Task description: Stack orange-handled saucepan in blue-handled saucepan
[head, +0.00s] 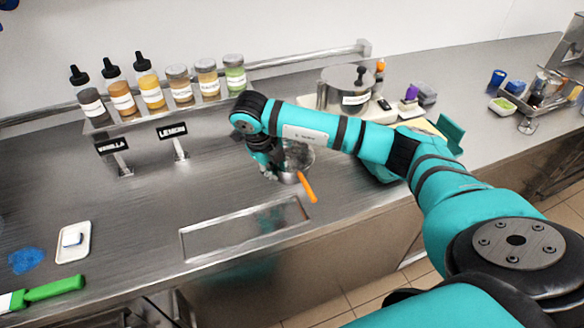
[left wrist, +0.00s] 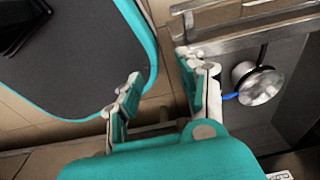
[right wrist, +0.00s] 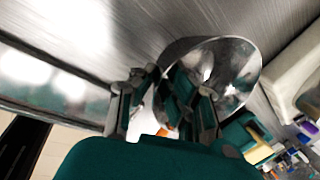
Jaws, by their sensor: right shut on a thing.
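The orange-handled saucepan (head: 297,156) is a small steel pan on the steel counter, its orange handle (head: 308,188) pointing toward the front edge. My right gripper (head: 270,170) is shut on it at the pan's left side; which part it grips is hard to tell. In the right wrist view the pan's shiny bowl (right wrist: 235,75) lies just beyond the fingers, with a bit of orange between them. The blue-handled saucepan (left wrist: 260,86) shows in the left wrist view on a grey surface, its blue handle pointing left. My left gripper (left wrist: 165,95) is open and empty, apart from it.
A rectangular recess (head: 245,228) lies in front of the pan. Several bottles and jars (head: 152,92) stand on the back ledge, with label stands below. A lidded steel pot (head: 345,88) stands behind my right arm. A white dish (head: 73,242) and a green-handled tool (head: 50,291) lie left.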

